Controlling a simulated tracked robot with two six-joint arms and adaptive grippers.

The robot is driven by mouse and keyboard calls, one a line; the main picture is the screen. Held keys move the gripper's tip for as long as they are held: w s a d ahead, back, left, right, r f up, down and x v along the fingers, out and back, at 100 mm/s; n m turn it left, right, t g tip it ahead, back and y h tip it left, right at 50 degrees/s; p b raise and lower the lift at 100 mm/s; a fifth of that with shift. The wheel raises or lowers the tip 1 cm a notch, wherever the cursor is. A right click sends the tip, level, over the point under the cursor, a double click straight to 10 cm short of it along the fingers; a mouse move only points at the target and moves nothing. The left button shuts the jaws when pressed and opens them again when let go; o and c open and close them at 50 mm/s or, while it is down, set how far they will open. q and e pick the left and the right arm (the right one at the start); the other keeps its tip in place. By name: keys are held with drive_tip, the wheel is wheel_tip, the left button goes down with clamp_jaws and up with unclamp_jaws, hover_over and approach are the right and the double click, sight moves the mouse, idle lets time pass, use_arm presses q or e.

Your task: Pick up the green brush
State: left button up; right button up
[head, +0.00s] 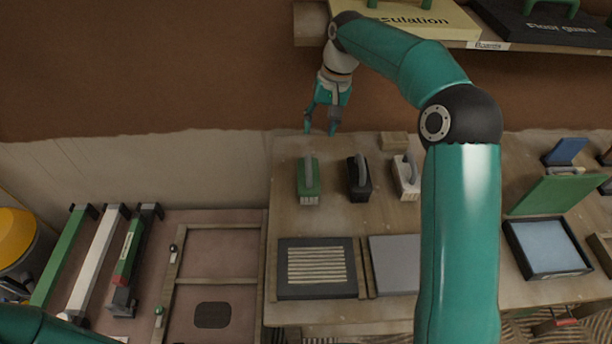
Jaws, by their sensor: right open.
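The green brush (309,181) stands on the wooden bench with a grey handle on top and pale bristles at its front. A black brush (359,179) and a white brush (406,178) stand to its right in a row. My right gripper (321,130) is open and empty, pointing down above the back of the bench, behind and a little right of the green brush, apart from it. My left gripper is not in view; only a bit of my left arm shows at the bottom left.
A small wooden block (393,141) lies behind the brushes. A dark board with pale strips (287,288) and a grey panel (395,250) lie in front. A shelf with boards (310,25) overhangs at the back. Long tools (101,250) lie left.

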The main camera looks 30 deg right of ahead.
sight(309, 163)
drive_tip(key=f, duration=0.3)
drive_tip(key=a+f, duration=0.1)
drive_tip(key=f, duration=0.4)
drive_tip(key=shift+w+a+f+p, duration=0.25)
drive_tip(key=shift+w+f+p, duration=0.05)
drive_tip(key=shift+f, duration=0.1)
drive_tip(key=shift+w+a+f+p, duration=0.1)
drive_tip(key=shift+a+f+p, duration=0.05)
drive_tip(key=shift+f, duration=0.75)
drive_tip(key=shift+w+a+f+p, duration=0.1)
drive_tip(key=shift+a+f+p, duration=0.05)
drive_tip(key=shift+f, duration=0.75)
drive_tip(key=shift+w+a+f+p, duration=0.1)
drive_tip(key=shift+a+f+p, duration=0.05)
drive_tip(key=shift+f, duration=0.75)
clamp_jaws()
